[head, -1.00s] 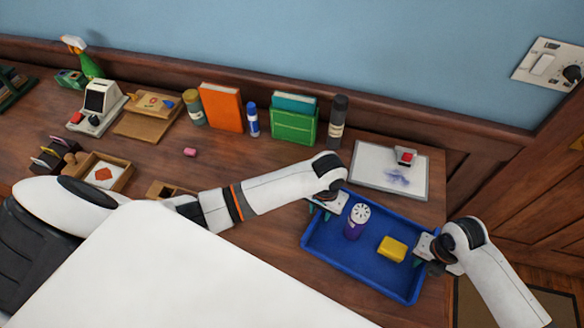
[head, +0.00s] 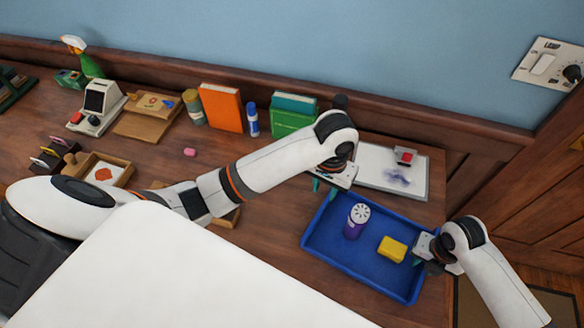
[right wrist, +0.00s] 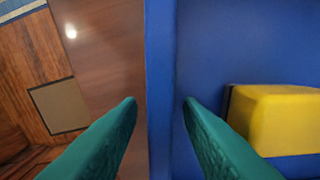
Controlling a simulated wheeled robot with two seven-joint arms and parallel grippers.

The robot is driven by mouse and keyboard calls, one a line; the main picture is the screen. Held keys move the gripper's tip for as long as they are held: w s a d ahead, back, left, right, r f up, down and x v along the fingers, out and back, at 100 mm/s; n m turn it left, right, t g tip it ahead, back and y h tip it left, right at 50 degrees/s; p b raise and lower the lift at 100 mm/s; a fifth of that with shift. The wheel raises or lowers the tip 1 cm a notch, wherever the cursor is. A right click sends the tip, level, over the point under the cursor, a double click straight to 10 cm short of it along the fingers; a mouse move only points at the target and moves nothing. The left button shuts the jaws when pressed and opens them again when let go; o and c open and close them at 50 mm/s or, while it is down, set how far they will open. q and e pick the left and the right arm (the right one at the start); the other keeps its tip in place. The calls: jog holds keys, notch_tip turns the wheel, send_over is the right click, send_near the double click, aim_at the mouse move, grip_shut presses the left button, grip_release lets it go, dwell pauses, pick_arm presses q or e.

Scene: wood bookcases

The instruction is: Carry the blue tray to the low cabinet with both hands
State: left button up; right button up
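The blue tray (head: 340,262) lies on the wooden desk near its right end. A purple shaker with a white top (head: 355,222) stands in it and a yellow block (head: 392,249) lies near its right side. My left gripper (head: 326,190) is open and empty, raised just above the tray's far left corner. My right gripper (head: 425,253) is at the tray's right side. In the right wrist view its green fingers straddle the tray's blue rim (right wrist: 160,60), open, with a gap on both sides. The yellow block (right wrist: 275,120) shows beside the inner finger. The low cabinet is not identifiable.
A whiteboard with an eraser (head: 376,172) lies behind the tray. A wooden tray (head: 105,172) sits at left. The wall rises behind the desk.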

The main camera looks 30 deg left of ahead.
notch_tip(320, 180, up, 12)
dwell(0.4)
jog(key=shift+f, duration=0.1)
dwell(0.4)
